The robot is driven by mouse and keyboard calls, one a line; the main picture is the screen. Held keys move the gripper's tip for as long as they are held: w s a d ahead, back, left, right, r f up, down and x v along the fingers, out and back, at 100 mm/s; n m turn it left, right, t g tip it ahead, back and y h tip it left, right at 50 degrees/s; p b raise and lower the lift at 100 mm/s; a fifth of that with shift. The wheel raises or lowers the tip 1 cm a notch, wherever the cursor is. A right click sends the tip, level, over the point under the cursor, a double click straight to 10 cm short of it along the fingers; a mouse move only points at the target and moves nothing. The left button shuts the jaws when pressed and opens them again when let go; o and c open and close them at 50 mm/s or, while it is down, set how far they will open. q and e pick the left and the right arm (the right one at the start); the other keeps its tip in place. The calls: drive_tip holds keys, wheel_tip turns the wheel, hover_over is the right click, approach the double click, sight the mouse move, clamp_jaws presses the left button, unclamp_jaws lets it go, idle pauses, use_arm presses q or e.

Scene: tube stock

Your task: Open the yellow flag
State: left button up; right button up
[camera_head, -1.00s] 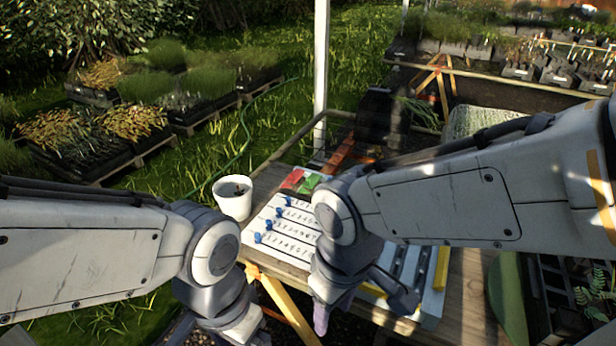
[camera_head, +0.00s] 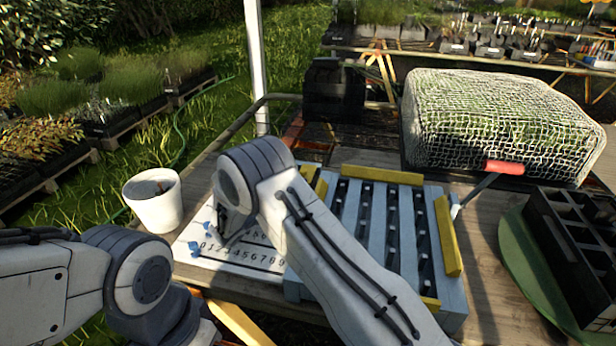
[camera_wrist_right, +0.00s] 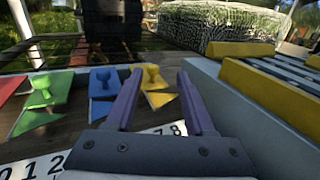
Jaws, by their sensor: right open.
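In the right wrist view, the yellow flag (camera_wrist_right: 163,105) is a small triangle lying in front of a yellow base with a knob (camera_wrist_right: 152,76). My right gripper (camera_wrist_right: 157,88) is open, with its two purple fingers on either side of the yellow knob in the picture. Whether the fingers touch it I cannot tell. A blue flag (camera_wrist_right: 101,110) with a blue knob lies to the left, and a green flag (camera_wrist_right: 35,121) with a green knob is further left. My left gripper is out of view below.
A white numbered board (camera_head: 215,262) lies on the wooden table, with a white bucket (camera_head: 155,200) at its left. A grey rack with yellow bars (camera_head: 447,237) is right of my right arm. A mesh-covered block (camera_head: 490,120) and a black tray (camera_head: 570,240) stand further right.

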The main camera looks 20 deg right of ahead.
sight(310, 174)
drive_tip(key=shift+w+a+f, duration=0.15)
drive_tip(key=shift+a+f, duration=0.2)
drive_tip(key=shift+f, duration=0.1)
drive_tip(key=shift+w+f, duration=0.1)
drive_tip(key=shift+w, duration=0.1)
drive_tip(key=x, duration=1)
clamp_jaws()
idle(0.8)
